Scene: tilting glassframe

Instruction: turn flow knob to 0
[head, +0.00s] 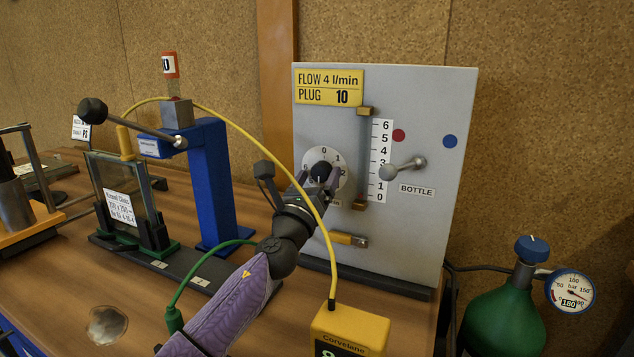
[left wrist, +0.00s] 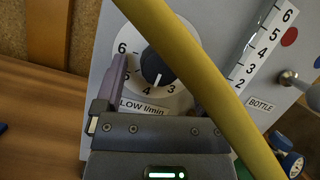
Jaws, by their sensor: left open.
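The flow knob (head: 321,170) is a dark round knob on a white numbered dial, on the grey upright panel (head: 450,110). In the left wrist view the knob (left wrist: 156,68) has a light mark on its lower side, near the 4 and 3. A yellow sign (head: 329,87) reads FLOW 4 l/min, PLUG 10. My left gripper (head: 318,183) is open in front of the dial, its fingers to either side of the knob. I cannot tell whether they touch it. A yellow cable hides the other finger in the left wrist view.
The yellow cable (head: 262,143) arcs across my left wrist down to a yellow box (head: 350,325). A bottle lever (head: 403,169) and a scale (head: 380,162) are right of the dial. A blue stand (head: 217,180) is left; a green cylinder (head: 503,322) is at right.

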